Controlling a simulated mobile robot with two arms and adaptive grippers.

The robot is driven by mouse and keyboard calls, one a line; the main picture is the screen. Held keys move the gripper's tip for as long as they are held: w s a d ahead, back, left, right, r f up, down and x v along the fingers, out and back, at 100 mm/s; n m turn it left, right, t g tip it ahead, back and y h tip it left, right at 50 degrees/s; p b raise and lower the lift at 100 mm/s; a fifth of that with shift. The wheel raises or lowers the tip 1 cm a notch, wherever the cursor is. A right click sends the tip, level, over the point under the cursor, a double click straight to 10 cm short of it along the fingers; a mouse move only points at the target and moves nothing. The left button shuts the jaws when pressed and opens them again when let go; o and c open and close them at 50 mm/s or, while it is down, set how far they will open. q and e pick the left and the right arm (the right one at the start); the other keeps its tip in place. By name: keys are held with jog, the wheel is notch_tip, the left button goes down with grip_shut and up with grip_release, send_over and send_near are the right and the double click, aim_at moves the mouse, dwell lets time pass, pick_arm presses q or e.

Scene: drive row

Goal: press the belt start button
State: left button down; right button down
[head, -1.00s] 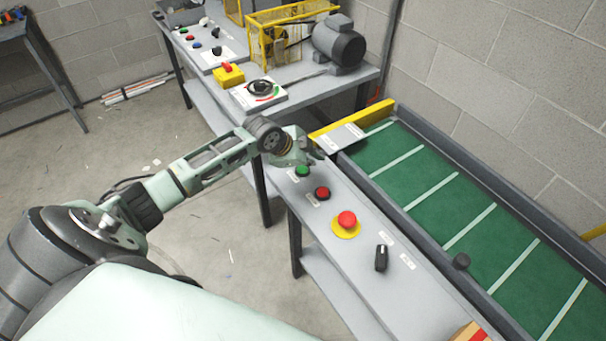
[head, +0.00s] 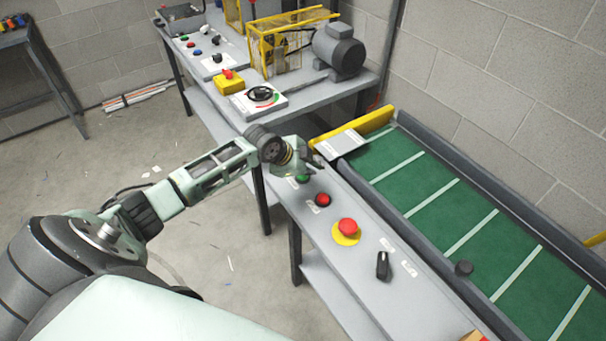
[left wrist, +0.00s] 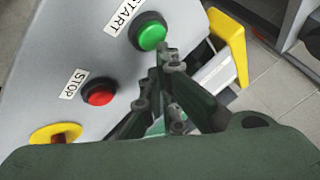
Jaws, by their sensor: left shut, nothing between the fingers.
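The green start button (head: 303,179) sits on the grey control panel (head: 328,222), partly hidden by my left gripper in the head view. In the left wrist view the green button (left wrist: 151,36) shows beside a START label (left wrist: 125,15). My left gripper (head: 313,168) is shut and empty, just above and beside the button. In the left wrist view its fingertips (left wrist: 168,56) appear close to the button's lower right edge. I cannot tell whether they touch it. My right gripper is not in view.
A red stop button (head: 322,200), a red emergency button on a yellow base (head: 347,228) and a black switch (head: 382,266) line the same panel. The green conveyor belt (head: 430,200) runs alongside. A bench with a motor (head: 338,50) stands behind.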

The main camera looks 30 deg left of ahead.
pick_arm(q)
jog(key=shift+f, duration=0.1)
dwell(0.5)
jog(key=shift+f, duration=0.45)
dwell(0.4)
jog(key=shift+r+p, duration=0.4)
jog(key=shift+r, duration=0.25)
notch_tip(320, 180, up, 6)
jog(key=p, duration=0.5)
jog(key=shift+p, duration=0.35)
